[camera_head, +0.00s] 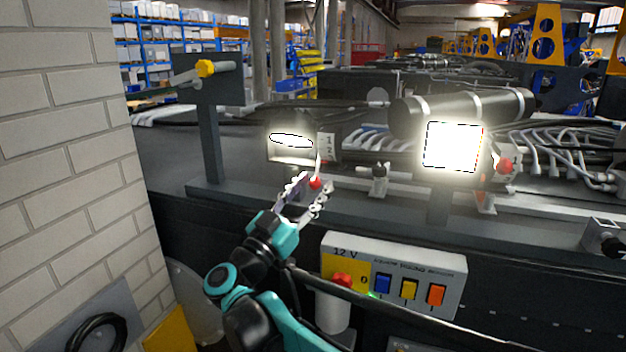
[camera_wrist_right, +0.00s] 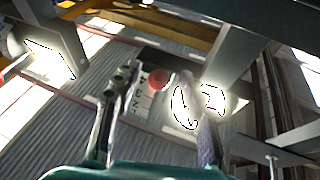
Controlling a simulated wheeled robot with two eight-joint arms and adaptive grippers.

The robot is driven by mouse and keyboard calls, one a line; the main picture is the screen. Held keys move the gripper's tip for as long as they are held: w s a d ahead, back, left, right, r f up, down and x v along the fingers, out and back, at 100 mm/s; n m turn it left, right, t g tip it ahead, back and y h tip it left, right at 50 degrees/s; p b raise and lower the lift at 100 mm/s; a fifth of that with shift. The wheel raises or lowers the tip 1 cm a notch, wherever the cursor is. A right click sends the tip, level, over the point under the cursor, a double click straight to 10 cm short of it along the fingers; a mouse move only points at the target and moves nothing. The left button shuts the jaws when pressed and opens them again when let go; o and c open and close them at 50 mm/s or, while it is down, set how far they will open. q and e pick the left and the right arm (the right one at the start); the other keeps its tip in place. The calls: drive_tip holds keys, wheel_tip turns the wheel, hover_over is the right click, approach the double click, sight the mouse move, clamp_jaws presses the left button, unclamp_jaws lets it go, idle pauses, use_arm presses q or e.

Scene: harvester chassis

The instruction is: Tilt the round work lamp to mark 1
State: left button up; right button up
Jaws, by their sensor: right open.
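The round work lamp (camera_head: 291,142) is lit and sits left of the middle, its bright face showing as a flat ellipse. A small pale mark plate (camera_head: 326,146) with numbers stands at its right side. A thin lever with a red knob (camera_head: 315,183) hangs below the plate. My right gripper (camera_head: 313,186) is open, its fingers on either side of the red knob; I cannot tell if they touch it. In the right wrist view, the knob (camera_wrist_right: 158,79) shows between the fingertips, with the glowing lamp (camera_wrist_right: 183,106) partly behind the right finger. My left gripper is out of view.
A lit square lamp (camera_head: 452,147) with its own red knob (camera_head: 505,164) stands to the right. A 12 V switch box (camera_head: 395,275) is below, near my right arm. A post with a yellow-knobbed handle (camera_head: 205,69) rises at left, beside a brick wall (camera_head: 60,150).

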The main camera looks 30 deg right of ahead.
drive_tip(key=shift+w+d+r, duration=0.3)
drive_tip(key=shift+d, duration=0.15)
drive_tip(key=shift+s+d, duration=0.1)
drive_tip(key=shift+s, duration=0.05)
clamp_jaws()
